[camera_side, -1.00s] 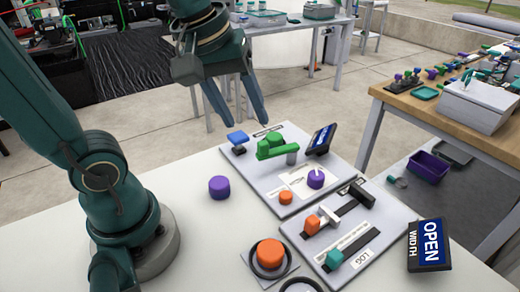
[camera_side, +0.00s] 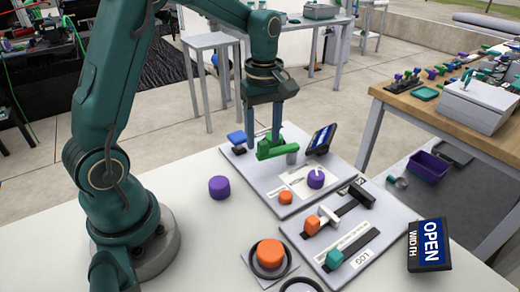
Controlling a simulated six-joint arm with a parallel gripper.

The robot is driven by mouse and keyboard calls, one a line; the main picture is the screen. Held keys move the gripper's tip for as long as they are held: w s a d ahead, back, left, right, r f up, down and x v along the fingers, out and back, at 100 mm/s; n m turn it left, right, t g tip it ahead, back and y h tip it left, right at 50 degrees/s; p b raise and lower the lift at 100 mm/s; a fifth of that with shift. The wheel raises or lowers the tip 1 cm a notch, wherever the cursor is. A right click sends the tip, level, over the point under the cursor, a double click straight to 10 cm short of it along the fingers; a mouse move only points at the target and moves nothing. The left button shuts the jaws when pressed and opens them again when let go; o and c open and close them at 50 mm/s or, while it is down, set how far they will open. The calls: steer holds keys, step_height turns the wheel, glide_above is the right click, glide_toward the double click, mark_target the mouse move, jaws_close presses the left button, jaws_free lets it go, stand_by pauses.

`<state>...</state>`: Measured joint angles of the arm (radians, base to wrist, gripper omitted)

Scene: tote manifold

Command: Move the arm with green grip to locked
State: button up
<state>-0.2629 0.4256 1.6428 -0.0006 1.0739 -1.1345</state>
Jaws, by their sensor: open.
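The arm with the green grip (camera_side: 272,150) sits on the rear light-grey panel (camera_side: 256,182). Its green lever lies roughly level, with a grey post (camera_side: 292,156) at its right end. My gripper (camera_side: 264,142) points straight down over the green grip, its two fingers apart. The fingertips reach down to about the height of the grip, one near its left part and one near its middle. I cannot tell whether they touch it. The lettering by the lever is too small to read.
The rear panel also bears a blue switch (camera_side: 237,138), a small dark display (camera_side: 320,140), a purple knob (camera_side: 316,179) and an orange knob (camera_side: 285,198). The front panel (camera_side: 398,215) has orange and teal sliders. A loose purple cylinder (camera_side: 219,186) stands left of the panels.

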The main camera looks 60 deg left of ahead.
steer(key=shift+f, duration=0.85)
jaws_close()
stand_by(0.8)
